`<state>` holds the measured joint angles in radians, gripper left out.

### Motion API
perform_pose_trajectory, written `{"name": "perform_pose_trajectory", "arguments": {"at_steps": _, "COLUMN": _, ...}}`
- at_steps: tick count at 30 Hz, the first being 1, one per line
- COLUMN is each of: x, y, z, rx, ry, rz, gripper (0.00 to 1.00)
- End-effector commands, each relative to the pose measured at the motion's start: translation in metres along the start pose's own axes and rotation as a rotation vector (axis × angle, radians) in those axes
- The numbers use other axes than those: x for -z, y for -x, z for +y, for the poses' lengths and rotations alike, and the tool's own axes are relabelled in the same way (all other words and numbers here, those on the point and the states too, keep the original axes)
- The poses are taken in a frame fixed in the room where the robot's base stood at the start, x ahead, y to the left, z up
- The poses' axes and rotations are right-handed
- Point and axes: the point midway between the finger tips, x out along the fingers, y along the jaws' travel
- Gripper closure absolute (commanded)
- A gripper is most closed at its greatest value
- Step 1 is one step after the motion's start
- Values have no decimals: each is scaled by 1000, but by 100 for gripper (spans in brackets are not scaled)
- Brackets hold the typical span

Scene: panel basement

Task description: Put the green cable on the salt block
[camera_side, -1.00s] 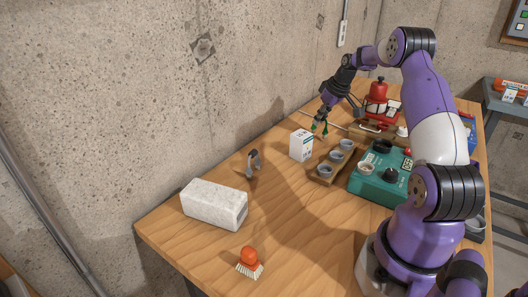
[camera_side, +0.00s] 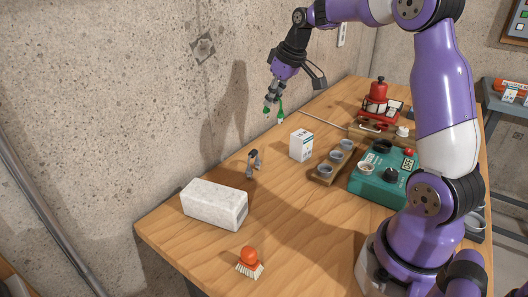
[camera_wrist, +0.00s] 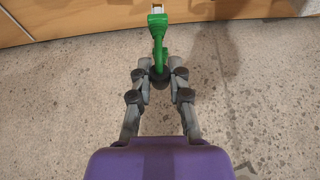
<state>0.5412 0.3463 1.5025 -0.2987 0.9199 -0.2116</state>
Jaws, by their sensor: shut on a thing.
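My gripper (camera_side: 270,105) is shut on the green cable (camera_side: 281,115) and holds it in the air above the back edge of the table, near the wall. In the wrist view the green cable (camera_wrist: 159,45) sits between the fingertips (camera_wrist: 159,80), with its pale metal plug end pointing away from the gripper. The salt block (camera_side: 214,204), a white speckled rectangular block, lies on the table at the front left, well apart from the gripper. Nothing lies on its top.
A white box (camera_side: 301,145) and dark upright pliers-like tool (camera_side: 253,163) stand between gripper and block. A wooden holder with several cups (camera_side: 325,170), a green device (camera_side: 378,185) and a red lantern-like object (camera_side: 377,97) stand right. An orange brush (camera_side: 249,262) lies in front.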

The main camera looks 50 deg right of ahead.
Motion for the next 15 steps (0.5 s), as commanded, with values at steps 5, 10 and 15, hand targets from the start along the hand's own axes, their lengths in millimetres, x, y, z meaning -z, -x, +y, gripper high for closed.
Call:
{"name": "perform_pose_trajectory", "arguments": {"at_steps": 5, "x": 10, "y": 18, "z": -107, "rx": 91, "ry": 224, "rz": 4, "gripper": 100}}
{"name": "perform_pose_trajectory", "arguments": {"at_steps": 10, "x": -10, "y": 44, "z": -206, "rx": 184, "ry": 448, "rz": 4, "gripper": 100}}
{"name": "perform_pose_trajectory", "arguments": {"at_steps": 15, "x": -46, "y": 71, "z": -277, "rx": 263, "ry": 637, "rz": 5, "gripper": 100}}
